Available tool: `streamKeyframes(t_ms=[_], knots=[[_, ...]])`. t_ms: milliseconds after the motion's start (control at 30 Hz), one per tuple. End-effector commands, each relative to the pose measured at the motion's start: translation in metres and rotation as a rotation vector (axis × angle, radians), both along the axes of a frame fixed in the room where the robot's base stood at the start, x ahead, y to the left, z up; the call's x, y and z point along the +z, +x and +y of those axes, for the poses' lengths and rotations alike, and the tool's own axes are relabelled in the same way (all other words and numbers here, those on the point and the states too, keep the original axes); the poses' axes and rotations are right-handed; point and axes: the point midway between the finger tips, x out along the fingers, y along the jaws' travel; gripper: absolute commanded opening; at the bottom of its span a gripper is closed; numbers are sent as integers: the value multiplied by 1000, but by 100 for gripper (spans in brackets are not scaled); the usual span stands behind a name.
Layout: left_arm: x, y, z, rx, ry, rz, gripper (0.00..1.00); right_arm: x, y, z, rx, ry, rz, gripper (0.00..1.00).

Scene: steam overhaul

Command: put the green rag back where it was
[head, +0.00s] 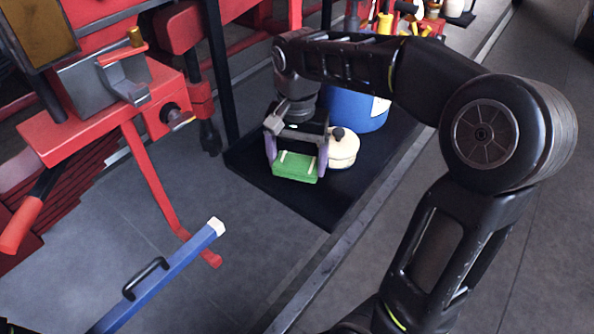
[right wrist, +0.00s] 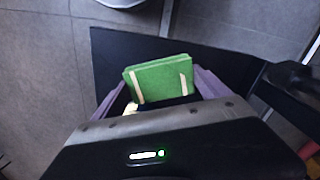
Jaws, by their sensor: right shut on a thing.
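The green rag (head: 295,168) is a flat folded block with two pale strips on it. It also shows in the right wrist view (right wrist: 160,80), between the purple fingers. My right gripper (head: 296,158) is shut on the rag and points down over the black board (head: 331,213). I cannot tell whether the rag touches the board or is held just above it. My left gripper is not in view.
A cream lidded pot (head: 342,150) with a dark knob stands right beside the gripper, with a blue bucket (head: 352,108) behind it. Red machinery (head: 105,105) fills the left. A blue bar (head: 165,275) with a black handle is at lower left. The board's front corner is bare.

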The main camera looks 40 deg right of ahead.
Motion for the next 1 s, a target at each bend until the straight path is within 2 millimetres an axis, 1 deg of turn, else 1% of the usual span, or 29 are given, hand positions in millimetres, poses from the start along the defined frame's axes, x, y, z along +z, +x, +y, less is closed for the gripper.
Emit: streamKeyframes(t_ms=[133, 300, 400, 733, 767, 900, 1000], knots=[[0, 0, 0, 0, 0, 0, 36, -4, 0, 0, 0, 0, 1, 53], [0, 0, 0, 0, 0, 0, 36, -27, -1, 0, 0, 0, 3, 53], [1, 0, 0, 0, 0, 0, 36, -36, -1, 0, 0, 0, 1, 53], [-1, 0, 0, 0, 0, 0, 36, -39, 0, 0, 0, 1, -1, 53], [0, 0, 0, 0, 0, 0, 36, -38, 0, 0, 0, 1, -1, 88], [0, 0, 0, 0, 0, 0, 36, -38, 0, 0, 0, 1, -1, 100], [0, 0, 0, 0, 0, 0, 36, -38, 0, 0, 0, 1, -1, 100]])
